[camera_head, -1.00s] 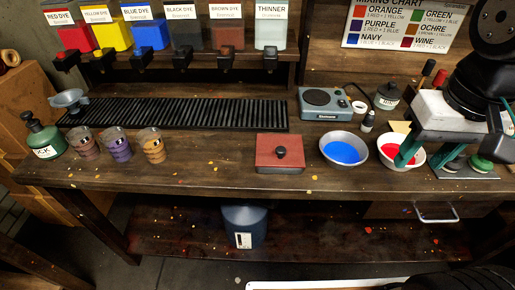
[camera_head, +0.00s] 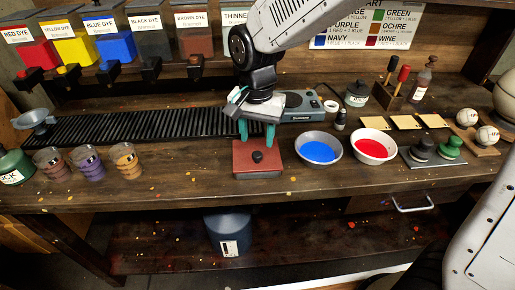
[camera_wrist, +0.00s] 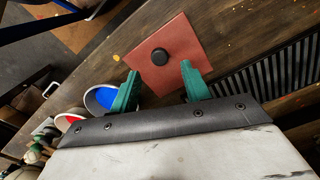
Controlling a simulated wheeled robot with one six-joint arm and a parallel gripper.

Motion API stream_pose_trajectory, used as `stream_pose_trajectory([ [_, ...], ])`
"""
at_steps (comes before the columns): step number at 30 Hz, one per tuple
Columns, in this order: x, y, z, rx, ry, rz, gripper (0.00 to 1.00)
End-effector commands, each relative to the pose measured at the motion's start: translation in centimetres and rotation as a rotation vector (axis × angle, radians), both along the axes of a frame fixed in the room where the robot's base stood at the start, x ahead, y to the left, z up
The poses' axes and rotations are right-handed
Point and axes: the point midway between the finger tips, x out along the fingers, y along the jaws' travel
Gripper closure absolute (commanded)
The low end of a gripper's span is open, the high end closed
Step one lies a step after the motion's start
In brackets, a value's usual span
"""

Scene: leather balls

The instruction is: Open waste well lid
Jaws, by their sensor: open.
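The waste well lid (camera_head: 246,162) is a flat red-brown square plate with a round black knob (camera_head: 257,157) in its middle. It lies on the wooden bench near the front edge. My gripper (camera_head: 257,133) is above the lid's back part, with its two green fingers pointing down. In the wrist view, the open fingers of my gripper (camera_wrist: 159,90) are apart with nothing between them. There the lid (camera_wrist: 177,30) and its knob (camera_wrist: 160,57) lie beyond the fingertips, the knob roughly centred between them. The knob appears untouched.
A bowl of blue dye (camera_head: 319,150) and a bowl of red dye (camera_head: 374,148) stand right of the lid. Several striped cups (camera_head: 88,164) stand at the left. A hot plate (camera_head: 300,108) is behind, beside a black slatted grate (camera_head: 150,125).

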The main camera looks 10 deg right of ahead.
Motion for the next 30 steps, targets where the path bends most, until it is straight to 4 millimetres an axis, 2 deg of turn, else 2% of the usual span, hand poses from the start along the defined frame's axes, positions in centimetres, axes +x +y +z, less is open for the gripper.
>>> stream_pose_trajectory([
  [3, 0.0, -0.1, -2.1, -0.002, 0.003, 0.000, 0.53],
  [9, 0.0, 0.0, -4.5, 0.000, 0.001, 0.001, 0.53],
  [20, 0.0, 0.0, -5.2, 0.000, -0.001, 0.002, 0.53],
  [25, 0.0, 0.0, -5.1, 0.001, 0.000, 0.002, 0.98],
  [30, 0.0, 0.0, -5.1, 0.000, 0.001, 0.002, 1.00],
])
